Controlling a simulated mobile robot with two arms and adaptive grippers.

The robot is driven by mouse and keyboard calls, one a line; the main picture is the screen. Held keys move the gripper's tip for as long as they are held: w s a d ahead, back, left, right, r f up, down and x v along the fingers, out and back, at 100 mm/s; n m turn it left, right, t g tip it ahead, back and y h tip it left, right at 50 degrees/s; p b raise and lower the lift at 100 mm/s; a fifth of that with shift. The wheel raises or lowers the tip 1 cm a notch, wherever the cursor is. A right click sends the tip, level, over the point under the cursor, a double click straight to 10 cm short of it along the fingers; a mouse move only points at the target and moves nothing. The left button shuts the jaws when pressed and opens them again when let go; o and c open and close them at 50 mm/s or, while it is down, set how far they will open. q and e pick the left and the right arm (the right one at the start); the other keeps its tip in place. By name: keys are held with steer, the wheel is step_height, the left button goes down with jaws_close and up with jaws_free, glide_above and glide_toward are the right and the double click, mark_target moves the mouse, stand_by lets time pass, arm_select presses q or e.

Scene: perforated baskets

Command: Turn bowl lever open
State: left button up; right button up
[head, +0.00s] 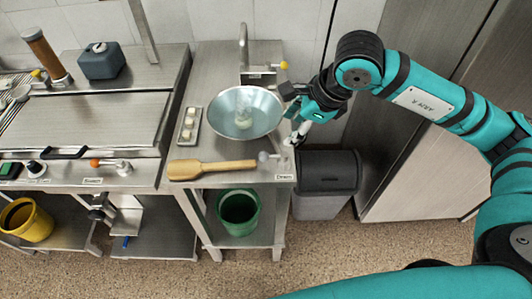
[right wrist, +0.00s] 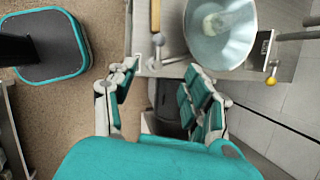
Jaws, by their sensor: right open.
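The steel bowl (head: 232,122) is set in the counter and also shows in the right wrist view (right wrist: 205,40). A grey ball-ended lever (head: 263,157) sits on the counter's front right edge, by a small label; its ball end also shows in the right wrist view (right wrist: 158,39). A yellow knob (head: 283,65) is on the fitting behind the bowl, and it appears at the right in the wrist view (right wrist: 271,81). My right gripper (head: 289,115) is open and empty, right of the bowl; the lever lies beyond its spread fingers (right wrist: 160,88). My left gripper is out of view.
A wooden paddle (head: 213,169) lies along the counter's front, left of the lever. A small tray (head: 189,126) is left of the bowl. A dark-lidded bin (head: 328,172) stands below my right gripper, and a green bucket (head: 239,212) is under the counter.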

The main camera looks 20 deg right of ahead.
mark_target(266, 155)
steer(key=p+x, duration=0.3)
steer(key=x, duration=1.4)
steer(key=shift+a, duration=0.2)
jaws_close()
